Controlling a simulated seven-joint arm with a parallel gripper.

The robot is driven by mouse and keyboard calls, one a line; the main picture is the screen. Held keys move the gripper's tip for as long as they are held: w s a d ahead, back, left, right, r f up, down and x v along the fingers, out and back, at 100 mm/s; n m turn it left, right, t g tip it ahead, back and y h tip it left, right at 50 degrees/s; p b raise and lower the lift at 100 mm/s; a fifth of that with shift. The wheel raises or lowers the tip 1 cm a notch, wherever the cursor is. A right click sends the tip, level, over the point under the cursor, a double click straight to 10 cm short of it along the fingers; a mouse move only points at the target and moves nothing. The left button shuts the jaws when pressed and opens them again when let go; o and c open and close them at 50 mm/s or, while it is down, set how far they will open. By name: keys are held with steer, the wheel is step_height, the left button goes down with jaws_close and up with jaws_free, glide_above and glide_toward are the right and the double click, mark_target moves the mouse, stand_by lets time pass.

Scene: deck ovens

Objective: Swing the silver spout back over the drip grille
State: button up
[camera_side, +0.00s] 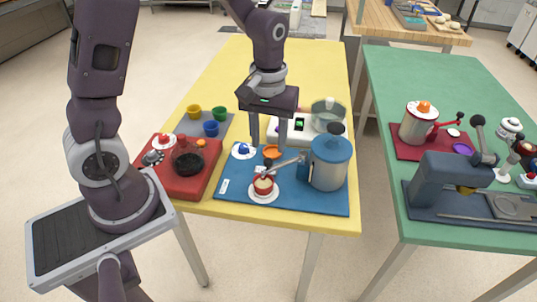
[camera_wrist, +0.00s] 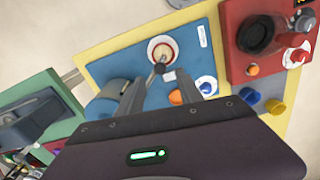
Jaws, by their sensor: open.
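The silver spout (camera_side: 286,161) runs left from the blue urn (camera_side: 330,163) on the blue mat (camera_side: 323,201). Its tip reaches over a red-rimmed cup (camera_side: 263,186) on a white saucer. In the wrist view the cup (camera_wrist: 161,49) is at the top centre, with the spout's dark tip (camera_wrist: 160,68) at its lower edge. My gripper (camera_side: 268,145) is open and empty, pointing down above and behind the spout. In the wrist view its fingers (camera_wrist: 161,78) stand apart on both sides of the spout tip, seemingly above it. I cannot make out the drip grille.
An orange cup (camera_side: 271,152) and a small saucer with a blue item (camera_side: 243,150) stand close by my fingers. A white scale (camera_side: 296,127) with a pot is behind. A red coffee base (camera_side: 187,178) is left. Bare mat lies in front of the urn.

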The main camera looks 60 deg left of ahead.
mark_target(268, 160)
step_height(268, 160, down, 5)
steer(key=shift+f, duration=0.1)
steer(key=shift+c, duration=0.4)
jaws_close()
stand_by(1.1)
